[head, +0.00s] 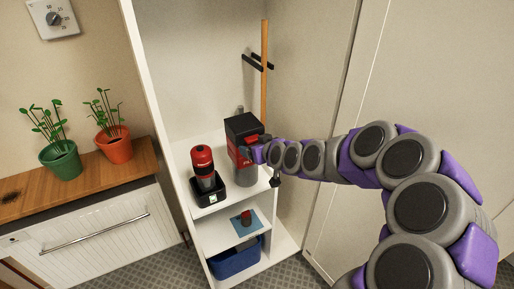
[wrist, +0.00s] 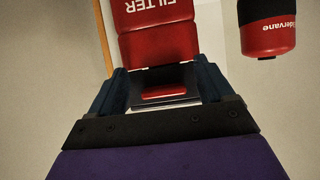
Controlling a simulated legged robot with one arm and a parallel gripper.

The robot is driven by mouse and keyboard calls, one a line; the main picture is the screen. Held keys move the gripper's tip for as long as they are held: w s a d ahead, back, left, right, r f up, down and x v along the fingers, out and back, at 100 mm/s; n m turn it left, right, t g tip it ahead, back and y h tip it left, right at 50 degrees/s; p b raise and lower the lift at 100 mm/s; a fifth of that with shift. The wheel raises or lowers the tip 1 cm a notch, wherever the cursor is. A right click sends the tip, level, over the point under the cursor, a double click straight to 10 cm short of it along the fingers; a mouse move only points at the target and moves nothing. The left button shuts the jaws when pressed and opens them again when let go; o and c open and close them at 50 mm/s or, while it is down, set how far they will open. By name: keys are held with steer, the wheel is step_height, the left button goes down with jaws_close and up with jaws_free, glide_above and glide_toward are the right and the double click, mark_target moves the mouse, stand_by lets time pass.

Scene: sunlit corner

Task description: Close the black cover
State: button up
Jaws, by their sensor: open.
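A device with a black cover (head: 242,125) on top and a red body (head: 236,155) stands on the upper shelf of the white cabinet. A red part juts from its right side. My gripper (head: 260,152) is at this right side. In the wrist view, the red body fills the top middle with the word FILTER upside down (wrist: 158,14). My gripper's two dark fingers (wrist: 162,82) are apart. A red piece (wrist: 165,93) in a dark frame shows between them; I cannot tell whether the fingers touch it. The black cover's hinge and edge are not clear.
A red and black canister (head: 203,168) stands in a black base left of the device. A lower shelf holds a small red item on a blue sheet (head: 245,222); a blue bin (head: 236,259) is below. A wooden pole (head: 265,70) stands behind. Two potted plants are at left.

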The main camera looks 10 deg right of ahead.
steer(key=shift+r, duration=0.1)
steer(key=p+v, duration=0.2)
steer(key=v, duration=1.5)
steer(key=shift+s, duration=0.15)
steer(key=shift+d, duration=0.1)
steer(key=s+a+f+g+h, duration=0.1)
steer(key=s+a+f+g, duration=0.2)
steer(key=s, duration=0.4)
steer(key=s+a+f+g, duration=0.1)
steer(key=s+f+g, duration=0.3)
steer(key=s, duration=0.3)
steer(key=s+d+r+m+g+h, duration=0.1)
steer(key=s+g, duration=0.5)
steer(key=s, duration=1.2)
steer(key=m+h, duration=0.1)
steer(key=m, duration=0.1)
steer(key=shift+s+r+m+g+h, duration=0.15)
steer(key=shift+s+m+g+h, duration=0.15)
steer(key=shift+h, duration=0.1)
steer(key=shift+d, duration=0.15)
steer(key=shift+c, duration=0.4)
